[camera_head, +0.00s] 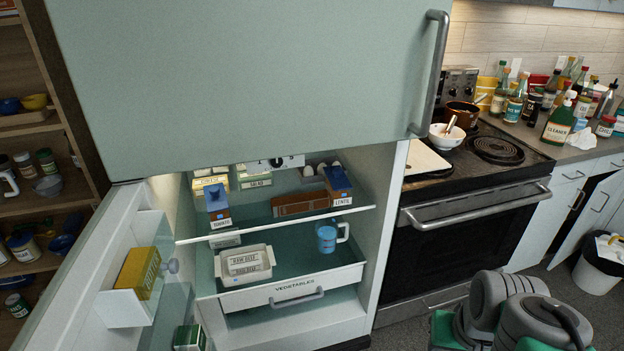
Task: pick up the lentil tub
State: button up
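The lentil tub (339,188) is in the open lower part of the fridge, toward the right end of the upper glass shelf. It has a blue top and a brown lower part with a white label that seems to read LENTIL. A long brown package (300,204) lies just left of it. A similar tub (217,205) with a blue top stands at the left of the same shelf, labelled TOMATO. Grey and green parts of my arm show at the bottom right, in front of the stove. My gripper cannot be made out.
The upper fridge door (240,80) is shut above the opening. The lower door (95,275) stands open at left, with a yellow box (138,272) in its bin. A blue mug (327,238) and a white container (243,265) sit below the shelf. The stove (470,220) stands at right.

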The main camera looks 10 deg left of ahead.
aim_at(339, 199)
jog(key=u, duration=0.8)
jog(key=i, duration=0.85)
jog(key=u, duration=1.05)
jog(key=i, duration=0.2)
jog(key=u, duration=0.2)
